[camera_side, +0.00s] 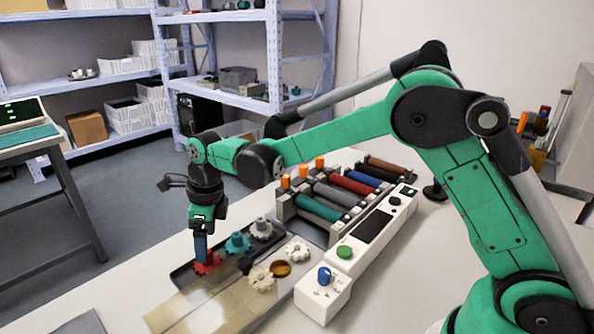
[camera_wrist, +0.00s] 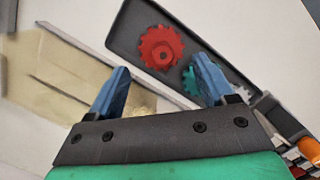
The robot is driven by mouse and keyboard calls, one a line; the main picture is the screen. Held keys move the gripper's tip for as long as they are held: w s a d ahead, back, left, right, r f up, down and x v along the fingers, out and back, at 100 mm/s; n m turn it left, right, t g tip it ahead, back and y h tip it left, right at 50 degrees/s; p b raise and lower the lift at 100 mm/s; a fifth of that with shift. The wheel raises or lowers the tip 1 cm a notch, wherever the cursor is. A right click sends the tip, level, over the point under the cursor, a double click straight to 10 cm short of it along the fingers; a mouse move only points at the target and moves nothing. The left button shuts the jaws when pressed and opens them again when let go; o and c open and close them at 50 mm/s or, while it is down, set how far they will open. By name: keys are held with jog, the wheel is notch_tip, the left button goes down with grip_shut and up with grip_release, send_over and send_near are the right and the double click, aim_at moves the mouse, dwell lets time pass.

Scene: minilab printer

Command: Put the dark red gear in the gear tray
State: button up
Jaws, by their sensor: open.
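The dark red gear (camera_side: 209,264) lies in the dark gear tray (camera_side: 183,277), near its front end. In the wrist view the red gear (camera_wrist: 161,47) lies flat on the tray floor (camera_wrist: 127,32), clear of both fingers. A teal gear (camera_side: 237,243) and a grey gear (camera_side: 262,228) sit in a row behind it. My gripper (camera_side: 201,253) points down just above the red gear, partly hiding it in the side view. In the wrist view my gripper (camera_wrist: 161,64) has its blue fingers spread with nothing between them; the right finger partly covers the teal gear (camera_wrist: 190,82).
Cream gears (camera_side: 298,250) and a gold disc (camera_side: 280,268) lie right of the tray. A tan see-through container (camera_side: 205,308) stands in front. A white control box (camera_side: 322,295) and a printer with coloured rollers (camera_side: 318,207) stand to the right.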

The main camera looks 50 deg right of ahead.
aim_at(218, 263)
jog(key=s+d+r+n+t, duration=0.3)
jog(key=s+d+r+n, duration=0.4)
jog(key=r+n, duration=0.45)
jog(key=s+d+f+n+t+h, duration=0.1)
jog(key=s+d+f+n+t, duration=0.2)
jog(key=s+n, duration=0.6)
jog(key=f+n, duration=0.1)
jog(key=n, duration=0.5)
jog(key=shift+d, duration=0.25)
